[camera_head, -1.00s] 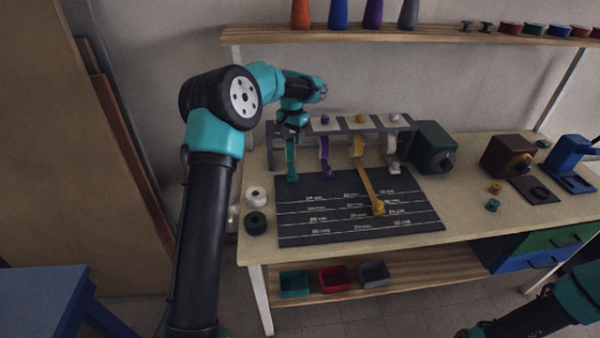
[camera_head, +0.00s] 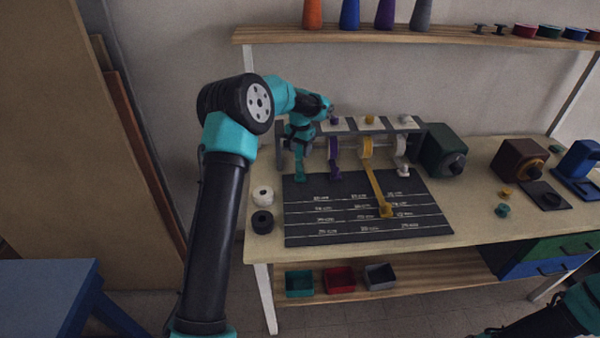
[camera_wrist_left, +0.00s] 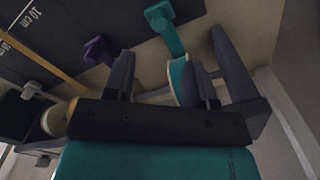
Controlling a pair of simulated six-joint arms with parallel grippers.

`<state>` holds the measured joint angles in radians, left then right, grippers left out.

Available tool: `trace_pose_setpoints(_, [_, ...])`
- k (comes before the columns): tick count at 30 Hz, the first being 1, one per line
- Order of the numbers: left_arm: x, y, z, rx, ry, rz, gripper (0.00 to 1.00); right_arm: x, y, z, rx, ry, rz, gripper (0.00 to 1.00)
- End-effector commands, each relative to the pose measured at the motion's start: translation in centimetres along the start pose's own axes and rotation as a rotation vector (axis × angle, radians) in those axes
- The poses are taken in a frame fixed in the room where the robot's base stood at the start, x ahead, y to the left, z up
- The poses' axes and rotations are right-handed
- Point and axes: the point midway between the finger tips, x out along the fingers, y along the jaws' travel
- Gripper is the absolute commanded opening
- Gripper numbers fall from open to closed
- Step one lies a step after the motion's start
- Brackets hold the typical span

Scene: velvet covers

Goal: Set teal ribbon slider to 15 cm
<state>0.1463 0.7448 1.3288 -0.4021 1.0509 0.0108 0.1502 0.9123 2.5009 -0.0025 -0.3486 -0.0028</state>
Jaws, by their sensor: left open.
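The teal ribbon slider (camera_head: 300,176) is at the back left of the dark measuring mat (camera_head: 330,235), close to the spool rack. In the left wrist view, the teal slider (camera_wrist_left: 158,14) hangs on a short teal ribbon (camera_wrist_left: 172,42) from its spool (camera_wrist_left: 184,80). My left gripper (camera_head: 300,152) is over the teal ribbon in the head view. In the wrist view, its open fingers (camera_wrist_left: 172,60) stand apart on either side of the ribbon and spool, without visible grip. A part of my right arm shows at lower right, its gripper out of frame.
A purple slider (camera_head: 335,175) is just right of the teal one. A yellow ribbon (camera_head: 376,185) is pulled far down the mat. The spool rack (camera_head: 420,129) stands behind.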

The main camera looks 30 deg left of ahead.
Motion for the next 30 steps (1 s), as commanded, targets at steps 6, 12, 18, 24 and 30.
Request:
trace_pose_setpoints(6, [3.9,0.0,0.1,0.0,-0.004,0.001,0.51,0.0,0.0,0.0,0.0,0.0,0.0,0.43])
trace_pose_setpoints(12, [7.3,0.0,0.1,0.001,-0.004,0.001,0.51,0.0,0.0,0.0,0.0,0.0,0.0,0.43])
trace_pose_setpoints(18, [9.9,0.0,0.0,0.0,-0.002,0.001,0.51,0.0,0.0,0.0,0.0,0.0,0.0,0.43])
trace_pose_setpoints(24, [10.8,0.0,0.0,0.0,0.0,0.001,0.51,0.0,0.0,0.0,0.0,0.0,0.0,0.43])
trace_pose_setpoints(30, [10.8,0.0,0.0,0.001,0.0,0.001,0.51,0.0,0.0,0.0,0.0,0.0,0.0,0.43])
